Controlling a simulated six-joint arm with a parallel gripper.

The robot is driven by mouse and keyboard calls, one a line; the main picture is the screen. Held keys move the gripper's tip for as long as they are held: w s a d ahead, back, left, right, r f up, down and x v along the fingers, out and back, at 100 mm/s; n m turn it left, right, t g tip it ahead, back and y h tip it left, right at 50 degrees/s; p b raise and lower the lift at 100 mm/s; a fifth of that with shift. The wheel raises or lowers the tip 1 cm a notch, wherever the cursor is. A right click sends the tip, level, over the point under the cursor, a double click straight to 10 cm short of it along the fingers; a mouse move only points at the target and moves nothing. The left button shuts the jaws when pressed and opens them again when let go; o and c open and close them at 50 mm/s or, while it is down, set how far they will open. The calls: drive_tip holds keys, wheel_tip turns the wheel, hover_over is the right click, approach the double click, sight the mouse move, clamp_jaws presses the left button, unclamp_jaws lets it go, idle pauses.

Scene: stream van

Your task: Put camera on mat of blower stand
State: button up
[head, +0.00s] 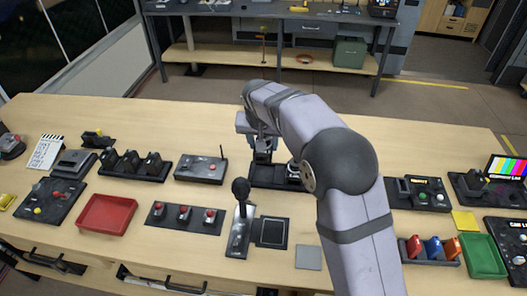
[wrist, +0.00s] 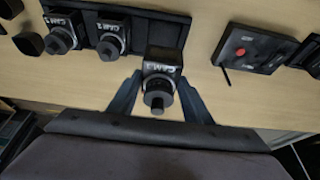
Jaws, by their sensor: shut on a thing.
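My gripper (wrist: 160,100) is shut on a black camera (wrist: 162,68) with a white CAM label and a round lens, one finger on each side. The camera is at the right end of a dark rack (wrist: 170,16); I cannot tell whether it is clear of it. In the head view my gripper (head: 263,154) is over the rack (head: 262,183), and my arm hides part of it. What looks like the blower stand (head: 237,240), with a dark bulb upright on it, is nearer the front. A dark square mat (head: 272,232) with a pale border lies at its right, with nothing on it.
Two other cameras (wrist: 64,38) (wrist: 112,38) sit in the rack. A switch panel (head: 184,215) and red tray (head: 106,214) lie left of the blower stand. A grey square (head: 309,257) lies right of the mat. A green tray (head: 483,256) is at the far right.

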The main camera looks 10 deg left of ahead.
drive_tip(key=d+r+m+h, duration=0.1)
drive_tip(key=d+r+m, duration=0.2)
drive_tip(key=d+r, duration=0.95)
drive_tip(key=s+a+f+n+g+y, duration=0.2)
drive_tip(key=s+a+n, duration=0.1)
drive_tip(key=s+n, duration=0.6)
drive_tip(key=s+a+f+n+g+y, duration=0.2)
drive_tip(key=s+a+n+y, duration=0.1)
drive_tip(key=s+n, duration=0.7)
drive_tip(key=shift+a+n+y, duration=0.25)
drive_tip(key=shift+n+y, duration=0.05)
drive_tip(key=shift+n, duration=0.7)
drive_tip(key=shift+f, duration=0.2)
